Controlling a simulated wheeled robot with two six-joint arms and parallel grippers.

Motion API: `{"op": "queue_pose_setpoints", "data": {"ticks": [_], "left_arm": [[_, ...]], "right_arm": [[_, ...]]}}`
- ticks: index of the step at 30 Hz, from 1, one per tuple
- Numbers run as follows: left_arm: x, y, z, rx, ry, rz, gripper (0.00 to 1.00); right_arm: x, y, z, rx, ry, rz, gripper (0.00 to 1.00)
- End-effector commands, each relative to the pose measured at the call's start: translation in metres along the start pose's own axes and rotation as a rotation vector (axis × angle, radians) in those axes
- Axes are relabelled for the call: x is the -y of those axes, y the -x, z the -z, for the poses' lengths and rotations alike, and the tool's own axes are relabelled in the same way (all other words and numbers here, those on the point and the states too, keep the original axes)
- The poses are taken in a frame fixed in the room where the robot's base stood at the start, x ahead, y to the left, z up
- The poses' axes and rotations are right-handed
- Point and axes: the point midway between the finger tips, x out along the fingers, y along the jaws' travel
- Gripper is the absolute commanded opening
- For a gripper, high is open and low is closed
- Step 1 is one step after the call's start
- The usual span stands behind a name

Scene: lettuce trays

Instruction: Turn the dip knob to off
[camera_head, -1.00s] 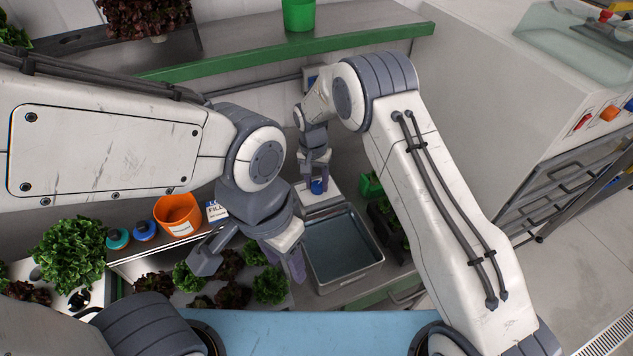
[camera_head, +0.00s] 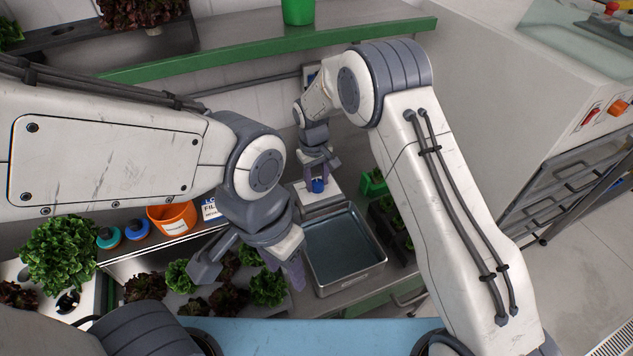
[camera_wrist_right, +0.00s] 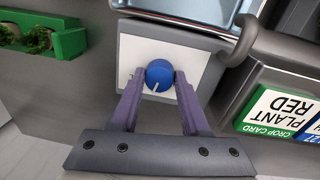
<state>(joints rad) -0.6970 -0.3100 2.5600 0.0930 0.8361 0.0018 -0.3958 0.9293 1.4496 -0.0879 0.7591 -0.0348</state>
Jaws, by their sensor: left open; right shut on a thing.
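The blue dip knob (camera_head: 318,185) sits on a pale panel behind the metal water basin (camera_head: 348,282). In the right wrist view the knob (camera_wrist_right: 159,74) is round with a white pointer line toward the lower edge of the picture, on a white plate (camera_wrist_right: 132,58). My right gripper (camera_head: 319,178) is shut on the knob, with a purple finger on either side; it also shows in the right wrist view (camera_wrist_right: 159,80). My left gripper (camera_head: 245,272) is open and empty, above the lettuces left of the basin. The plate's markings are too small to read.
Several lettuces (camera_head: 268,286) stand left of the basin. An orange pot (camera_head: 172,218) and blue-capped items (camera_head: 136,229) are farther left. A green planter (camera_head: 374,182) stands right of the knob. A green-edged shelf (camera_head: 270,48) runs behind my arms.

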Motion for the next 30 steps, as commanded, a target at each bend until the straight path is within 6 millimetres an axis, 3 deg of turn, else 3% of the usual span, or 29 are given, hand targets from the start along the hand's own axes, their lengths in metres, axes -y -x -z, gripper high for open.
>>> {"op": "queue_pose_setpoints", "data": {"ticks": [12,29,30], "left_arm": [[0.0003,-0.0048,-0.0003,0.0,0.0,0.0,0.5],[0.0004,-0.0051,-0.0003,0.0,0.0,0.0,0.5],[0.0004,-0.0051,-0.0003,0.0,0.0,0.0,0.5]], "right_arm": [[-0.0006,0.0006,-0.0002,-0.013,0.196,0.0,0.0],[-0.0008,0.001,0.0,-0.015,0.225,0.0,0.0],[-0.0008,0.0011,0.0,-0.015,0.225,0.0,0.53]]}}
